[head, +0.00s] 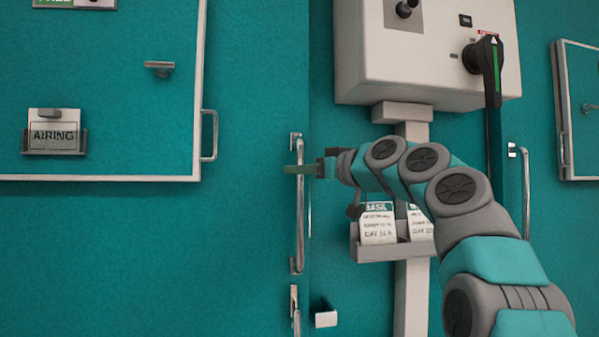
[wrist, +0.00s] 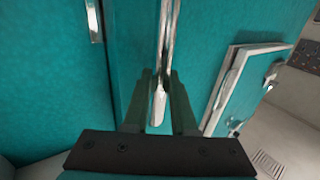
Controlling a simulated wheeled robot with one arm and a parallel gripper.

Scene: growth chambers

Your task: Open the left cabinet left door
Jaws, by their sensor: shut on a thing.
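The teal cabinet door (head: 245,240) fills the left of the head view, with a long vertical metal handle (head: 298,235) near its right edge. My gripper (head: 299,170) reaches in from the right and is shut on this handle, at its upper part. In the wrist view the handle bar (wrist: 160,105) runs between the two dark green fingers of my gripper (wrist: 162,105). The door looks flush with the cabinet front; I cannot tell whether there is a small gap. My arm hides part of the cabinet right of the handle.
A framed panel (head: 110,105) with an AIRING card (head: 55,135) is at upper left. A grey control box (head: 430,50) with a black rotary switch (head: 487,65) hangs above my arm. A tag holder (head: 390,250) sits below. Another vertical handle (head: 526,190) is at right.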

